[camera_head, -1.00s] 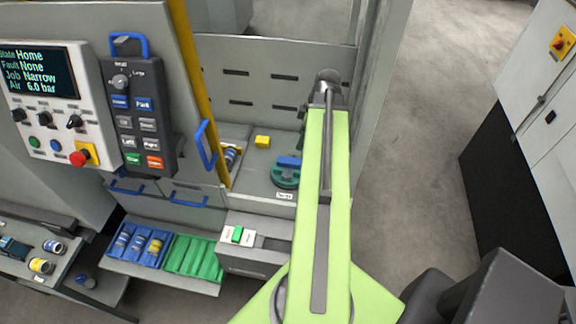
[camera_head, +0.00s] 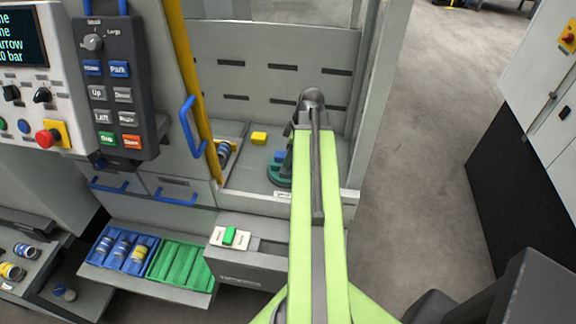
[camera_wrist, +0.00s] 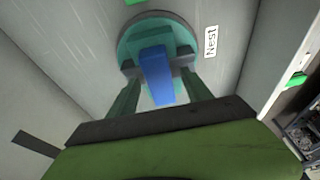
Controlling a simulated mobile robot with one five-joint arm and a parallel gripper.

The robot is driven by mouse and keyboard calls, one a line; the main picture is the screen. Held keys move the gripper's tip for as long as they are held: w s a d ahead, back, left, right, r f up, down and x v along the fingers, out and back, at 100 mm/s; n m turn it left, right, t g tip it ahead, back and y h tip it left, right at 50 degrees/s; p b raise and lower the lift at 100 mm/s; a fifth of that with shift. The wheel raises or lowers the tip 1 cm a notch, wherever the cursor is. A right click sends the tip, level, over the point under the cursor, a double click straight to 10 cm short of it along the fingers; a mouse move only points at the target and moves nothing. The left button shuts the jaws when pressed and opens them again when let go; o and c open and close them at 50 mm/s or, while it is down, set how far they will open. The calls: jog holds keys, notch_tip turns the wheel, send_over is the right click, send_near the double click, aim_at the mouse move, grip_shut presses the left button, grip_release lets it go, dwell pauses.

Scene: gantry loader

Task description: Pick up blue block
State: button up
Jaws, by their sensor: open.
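The blue block (camera_head: 280,156) sits on a round teal nest (camera_head: 277,178) on the loader's grey deck, just left of my arm in the head view. In the wrist view the blue block (camera_wrist: 156,75) stands in the middle of the teal nest (camera_wrist: 128,45). My gripper (camera_wrist: 160,80) is open, with one green finger on each side of the block in the picture. Whether the fingers are low enough to flank it, or touch it, I cannot tell. In the head view my arm hides most of the gripper.
A yellow block (camera_head: 259,138) lies behind the nest on the deck. A yellow post (camera_head: 197,90) and blue door handle (camera_head: 190,127) stand to the left. A grey back panel (camera_head: 283,65) and right-hand post (camera_head: 376,100) bound the bay. Blue (camera_head: 112,264) and green trays sit in front.

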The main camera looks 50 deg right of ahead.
jog(key=shift+f, duration=0.25)
dwell(0.4)
grip_shut()
dwell(0.4)
